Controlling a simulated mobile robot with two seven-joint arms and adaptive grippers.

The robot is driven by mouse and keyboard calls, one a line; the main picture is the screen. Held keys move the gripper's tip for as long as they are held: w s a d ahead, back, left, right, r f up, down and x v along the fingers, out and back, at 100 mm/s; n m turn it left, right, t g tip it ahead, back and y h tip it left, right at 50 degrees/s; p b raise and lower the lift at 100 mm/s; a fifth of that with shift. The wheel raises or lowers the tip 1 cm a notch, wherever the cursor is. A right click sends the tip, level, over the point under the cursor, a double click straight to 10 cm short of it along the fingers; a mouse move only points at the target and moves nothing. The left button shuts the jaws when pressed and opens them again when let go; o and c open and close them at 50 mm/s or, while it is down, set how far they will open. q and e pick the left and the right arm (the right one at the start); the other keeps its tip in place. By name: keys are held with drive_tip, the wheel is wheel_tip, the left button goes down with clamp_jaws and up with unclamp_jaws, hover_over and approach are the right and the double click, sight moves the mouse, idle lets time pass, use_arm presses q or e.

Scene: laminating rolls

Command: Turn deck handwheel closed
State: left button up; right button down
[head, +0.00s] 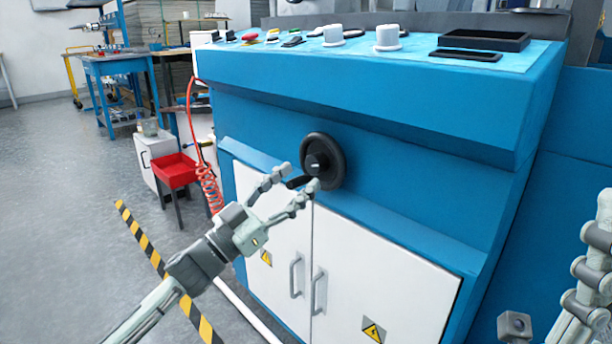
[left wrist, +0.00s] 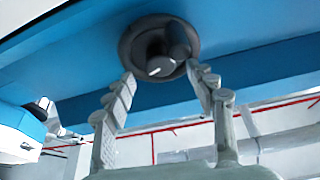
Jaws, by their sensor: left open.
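The black deck handwheel (head: 336,150) is on the sloping blue front of the machine, above the white cabinet doors. It has a round rim, a hub and a dark handle knob (head: 298,182). My left gripper (head: 296,180) is open at the wheel's lower left, its two fingers spread and pointing at it. In the left wrist view the wheel (left wrist: 135,45) lies just beyond the open fingertips, with the knob (left wrist: 179,40) near the right fingertip; I cannot tell if they touch. My right gripper (head: 592,268) is only partly in view at the lower right edge.
The deck top (head: 400,60) carries knobs, buttons and a black tray (head: 484,40). White doors (head: 370,270) with handles lie below the wheel. A red bin (head: 175,170), a coiled red hose (head: 209,185) and a blue workbench (head: 120,66) stand left. Grey floor is open at left.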

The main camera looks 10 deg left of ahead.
sight(311, 166)
use_arm(q)
drive_tip(key=shift+x, duration=1.55)
drive_tip(key=shift+c, duration=0.6)
drive_tip(key=c, duration=1)
drive_tip(key=shift+a, duration=0.1)
drive_tip(key=shift+c, duration=0.2)
drive_tip(key=shift+m, duration=0.3)
